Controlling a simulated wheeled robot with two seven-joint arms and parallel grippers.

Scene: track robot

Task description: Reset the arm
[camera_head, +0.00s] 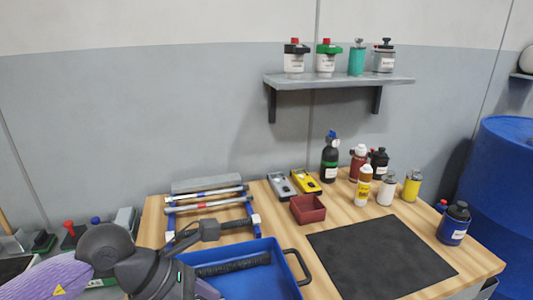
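My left arm (137,268) comes in from the lower left, over the near left part of the wooden table. Its dark gripper end (207,232) is above the table, between a rack with metal rods and a blue tray (287,272). The fingers blend with dark parts around them, so I cannot tell whether they are open or hold anything. My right arm and gripper are not in view.
The rack with metal rods (208,204) lies behind the gripper. A ribbed dark bar (232,266) lies in the tray. A red box (308,209), a black mat (380,258) and several bottles stand to the right. A blue barrel (505,190) borders the table.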

